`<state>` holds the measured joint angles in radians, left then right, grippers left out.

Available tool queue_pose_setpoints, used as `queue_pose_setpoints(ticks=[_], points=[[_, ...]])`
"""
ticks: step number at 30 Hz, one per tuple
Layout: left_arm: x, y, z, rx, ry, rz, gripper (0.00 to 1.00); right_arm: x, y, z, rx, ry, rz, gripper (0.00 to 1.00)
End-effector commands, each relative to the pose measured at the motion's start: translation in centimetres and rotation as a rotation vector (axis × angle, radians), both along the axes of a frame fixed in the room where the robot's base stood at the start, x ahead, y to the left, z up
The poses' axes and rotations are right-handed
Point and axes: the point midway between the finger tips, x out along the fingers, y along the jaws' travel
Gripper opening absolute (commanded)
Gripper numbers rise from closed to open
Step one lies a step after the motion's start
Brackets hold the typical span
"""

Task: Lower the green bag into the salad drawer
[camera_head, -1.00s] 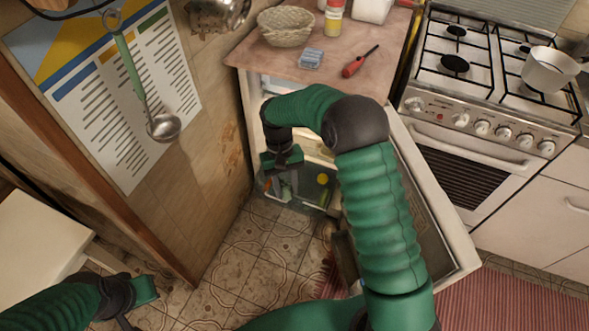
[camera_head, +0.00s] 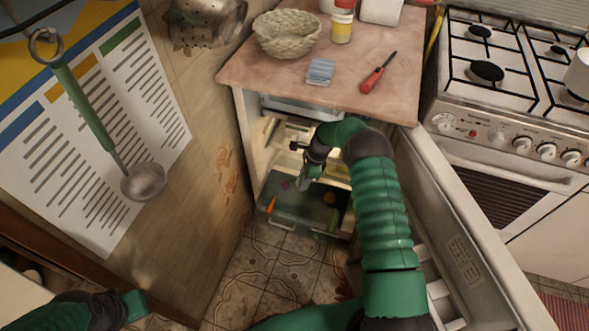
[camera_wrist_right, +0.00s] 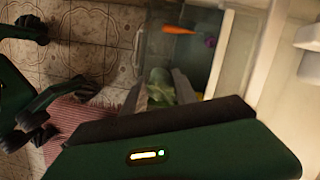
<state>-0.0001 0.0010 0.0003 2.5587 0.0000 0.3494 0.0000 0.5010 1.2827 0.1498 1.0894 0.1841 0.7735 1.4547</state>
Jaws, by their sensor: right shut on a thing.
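The salad drawer (camera_head: 300,222) is a clear bin at the bottom of the open fridge, pulled out. It holds an orange carrot (camera_head: 271,205), a small purple thing (camera_head: 285,184), a yellow thing (camera_head: 330,198) and a long green vegetable (camera_head: 333,217). My right gripper (camera_head: 305,180) is above the back middle of the drawer. In the right wrist view its fingers are shut on the pale green bag (camera_wrist_right: 160,90); in the head view the bag is mostly hidden. My left gripper (camera_head: 133,305) is at the lower left, far from the drawer; its fingers are not clear.
The open fridge door (camera_head: 470,240) stands right of my right arm. Fridge shelves (camera_head: 290,135) are above the drawer. A basket (camera_head: 287,36) and red screwdriver (camera_head: 378,74) lie on top.

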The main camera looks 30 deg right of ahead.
Motion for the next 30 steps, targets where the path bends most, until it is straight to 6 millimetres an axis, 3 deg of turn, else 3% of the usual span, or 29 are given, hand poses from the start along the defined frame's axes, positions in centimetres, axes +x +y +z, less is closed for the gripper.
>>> queue_pose_setpoints(ticks=[5, 15, 19, 30], points=[[-0.1, 0.0, -1.9, 0.000, 0.001, 0.000, 0.00, 0.0, 0.1, -2.2, 0.001, 0.001, -0.001, 0.00], [-0.2, 0.0, -7.6, 0.000, 0.001, 0.000, 0.00, 0.0, 0.1, -9.3, 0.001, 0.001, 0.001, 0.00], [-0.2, 0.1, -8.1, 0.000, 0.001, 0.000, 0.00, 0.0, 0.1, -10.2, 0.001, 0.001, 0.002, 0.00], [-0.1, 0.0, -7.9, 0.000, 0.001, 0.000, 0.00, 0.0, 0.1, -10.0, 0.001, 0.002, 0.003, 0.00]])
